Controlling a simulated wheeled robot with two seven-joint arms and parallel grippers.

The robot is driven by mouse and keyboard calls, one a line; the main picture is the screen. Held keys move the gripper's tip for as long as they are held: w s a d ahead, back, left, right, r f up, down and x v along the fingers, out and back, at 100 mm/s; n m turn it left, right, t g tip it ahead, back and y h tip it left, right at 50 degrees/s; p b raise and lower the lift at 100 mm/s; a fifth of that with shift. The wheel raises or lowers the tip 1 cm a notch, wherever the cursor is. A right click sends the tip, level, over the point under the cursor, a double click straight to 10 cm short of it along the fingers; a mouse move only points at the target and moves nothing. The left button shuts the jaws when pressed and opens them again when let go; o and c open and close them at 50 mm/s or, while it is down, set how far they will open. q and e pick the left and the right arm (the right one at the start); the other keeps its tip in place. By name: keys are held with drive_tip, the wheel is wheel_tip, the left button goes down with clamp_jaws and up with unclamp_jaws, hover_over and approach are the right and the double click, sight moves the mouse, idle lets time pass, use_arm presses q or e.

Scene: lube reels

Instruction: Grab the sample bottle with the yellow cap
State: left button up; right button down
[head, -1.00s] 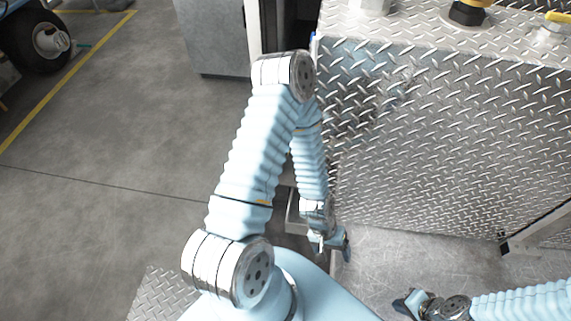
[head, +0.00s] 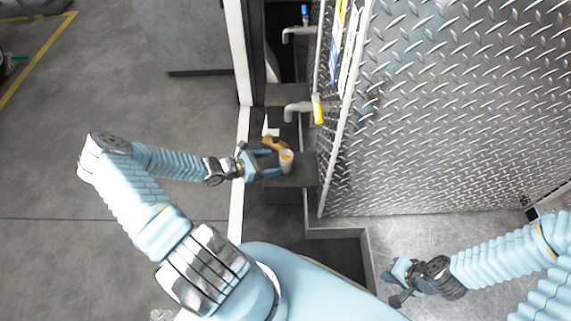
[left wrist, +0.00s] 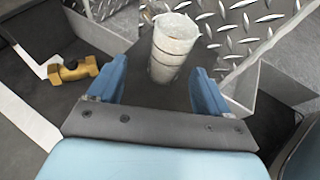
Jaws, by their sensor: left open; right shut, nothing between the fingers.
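Those fingers also frame the left wrist view (left wrist: 160,72). My right gripper (head: 396,284) is shut and empty low over the metal floor, far from the bottle.
A yellow-handled tap (head: 318,109) juts out above the ledge, with a blue-handled one (head: 304,14) farther back. A brass fitting (head: 273,143) lies close behind the bottle; it also shows in the left wrist view (left wrist: 74,69). The diamond-plate panel (head: 440,110) rises at right.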

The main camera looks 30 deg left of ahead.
sight(290, 162)
use_arm(q)
drive_tip(key=x, duration=0.2)
drive_tip(key=shift+w+d+f, duration=0.15)
drive_tip(key=shift+d, duration=0.1)
drive_tip(key=x, duration=0.3)
drive_tip(key=b+x, duration=0.1)
drive_tip(key=x, duration=0.1)
drive_tip(key=shift+w+d+f, duration=0.1)
drive_tip(key=shift+d+f, duration=0.05)
drive_tip(key=shift+d, duration=0.4)
drive_tip(key=c, duration=1.1)
